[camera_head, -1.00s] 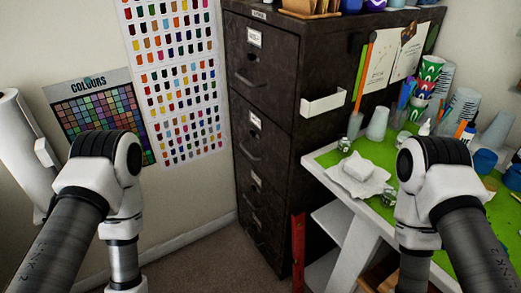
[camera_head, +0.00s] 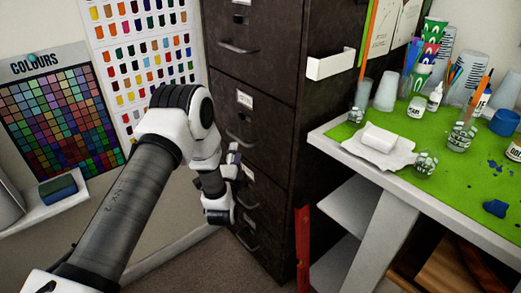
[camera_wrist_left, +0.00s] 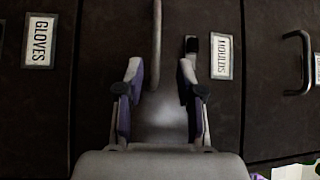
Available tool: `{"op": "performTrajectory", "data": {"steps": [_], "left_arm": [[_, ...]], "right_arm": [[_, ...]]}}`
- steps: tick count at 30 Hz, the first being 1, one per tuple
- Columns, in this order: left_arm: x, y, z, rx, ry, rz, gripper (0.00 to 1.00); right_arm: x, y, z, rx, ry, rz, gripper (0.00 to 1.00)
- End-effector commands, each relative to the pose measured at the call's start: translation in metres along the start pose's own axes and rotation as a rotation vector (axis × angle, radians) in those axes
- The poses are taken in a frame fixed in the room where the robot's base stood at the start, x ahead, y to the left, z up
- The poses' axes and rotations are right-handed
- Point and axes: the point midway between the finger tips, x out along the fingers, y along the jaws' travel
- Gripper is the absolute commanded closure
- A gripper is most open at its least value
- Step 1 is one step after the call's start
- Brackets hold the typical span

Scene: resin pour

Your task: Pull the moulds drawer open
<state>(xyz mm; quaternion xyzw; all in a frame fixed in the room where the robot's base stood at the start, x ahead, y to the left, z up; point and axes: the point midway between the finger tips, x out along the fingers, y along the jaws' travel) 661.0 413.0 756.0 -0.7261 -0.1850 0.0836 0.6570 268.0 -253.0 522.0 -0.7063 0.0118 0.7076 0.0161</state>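In the left wrist view, the moulds drawer (camera_wrist_left: 100,75) is a dark brown front with a white MOULDS label (camera_wrist_left: 222,57). Its metal bar handle (camera_wrist_left: 155,35) reaches down between my left fingers. My left gripper (camera_wrist_left: 160,75) is open, a finger on either side of the handle; I cannot tell whether either touches it. In the head view, my left gripper (camera_head: 234,162) is at the lower front of the dark filing cabinet (camera_head: 275,125) and hides part of it. The drawer looks flush with its neighbours. My right gripper is out of view.
The GLOVES label (camera_wrist_left: 40,41) is on the neighbouring drawer to the left in the wrist view. In the head view, a green-topped worktable (camera_head: 445,190) with cups and bottles stands right of the cabinet. A red upright piece (camera_head: 303,245) stands at the cabinet's right edge.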

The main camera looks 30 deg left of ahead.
Motion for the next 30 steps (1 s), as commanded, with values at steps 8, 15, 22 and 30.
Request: {"op": "performTrajectory", "data": {"steps": [8, 15, 22, 30], "left_arm": [[0.011, 0.007, 0.006, -0.011, -0.011, -0.016, 0.63], [0.055, 0.007, 0.006, -0.012, -0.01, -0.015, 0.63], [0.079, 0.007, 0.006, -0.011, -0.009, -0.011, 0.63], [0.08, 0.007, 0.006, -0.011, -0.009, -0.01, 0.88]], "right_arm": [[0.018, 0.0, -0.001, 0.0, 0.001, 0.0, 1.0], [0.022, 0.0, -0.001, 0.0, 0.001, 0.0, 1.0], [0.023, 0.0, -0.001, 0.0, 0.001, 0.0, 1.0], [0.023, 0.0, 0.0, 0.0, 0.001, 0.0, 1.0]]}}
